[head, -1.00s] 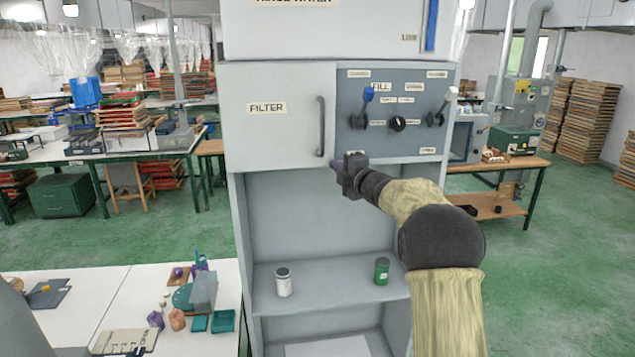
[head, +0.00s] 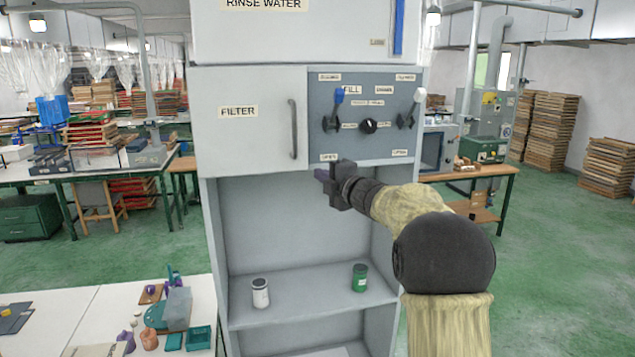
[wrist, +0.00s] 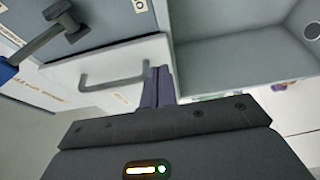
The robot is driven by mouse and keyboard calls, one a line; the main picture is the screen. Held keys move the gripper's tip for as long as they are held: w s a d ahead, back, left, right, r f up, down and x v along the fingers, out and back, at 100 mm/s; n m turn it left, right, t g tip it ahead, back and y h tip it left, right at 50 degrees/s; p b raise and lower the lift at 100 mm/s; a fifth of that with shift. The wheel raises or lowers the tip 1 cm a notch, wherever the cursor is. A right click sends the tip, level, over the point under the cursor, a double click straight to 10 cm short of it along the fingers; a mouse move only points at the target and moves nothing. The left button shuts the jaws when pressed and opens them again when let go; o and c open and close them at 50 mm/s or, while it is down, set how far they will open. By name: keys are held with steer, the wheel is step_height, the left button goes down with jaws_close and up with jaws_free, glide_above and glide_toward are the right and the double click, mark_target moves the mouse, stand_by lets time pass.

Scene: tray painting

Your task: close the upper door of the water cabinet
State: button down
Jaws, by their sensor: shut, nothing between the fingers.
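The water cabinet (head: 209,230) stands in front of me. Its upper door, a light grey panel labelled FILTER (head: 250,140), sits flush with the cabinet front and looks shut; a grey vertical handle (head: 293,129) is at its right edge. The door also shows in the wrist view (wrist: 75,80), with its handle (wrist: 112,82). My gripper (head: 322,175) is shut and empty, below and right of the handle, in front of the top of the open shelf space. In the wrist view its dark fingers (wrist: 158,85) are together, beside the door's handle.
A control panel (head: 385,150) with a blue-tipped lever (head: 339,97) and a white-tipped lever (head: 418,97) is right of the door. On the shelf below are a white jar (head: 260,293) and a green jar (head: 359,278). A white table (head: 75,310) is at lower left.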

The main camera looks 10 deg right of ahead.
steer(key=s+d+b, duration=0.2)
steer(key=s+d, duration=0.1)
steer(key=d, duration=0.3)
steer(key=shift+s+f, duration=0.25)
steer(key=shift+s, duration=0.15)
steer(key=shift+a, duration=0.1)
steer(key=s+f+m+g+h, duration=0.35)
steer(key=s+f+m, duration=0.4)
steer(key=f, duration=0.25)
steer(key=s+f+m+g+h, duration=0.2)
steer(key=s+f+m+h, duration=0.35)
steer(key=f+m, duration=0.35)
steer(key=s+a+f+m+g, duration=0.2)
steer(key=s+f, duration=0.2)
steer(key=s, duration=0.4)
steer(key=s+a+f+m+g, duration=0.1)
steer(key=s+f+m+g, duration=0.1)
steer(key=s+f, duration=0.3)
steer(key=s+a+f+m+g+y, duration=0.1)
steer(key=s+f+g, duration=0.3)
steer(key=s, duration=0.6)
steer(key=shift+s+a+f+m, duration=0.3)
steer(key=shift+a+f+m, duration=0.05)
steer(key=shift+a+m, duration=0.5)
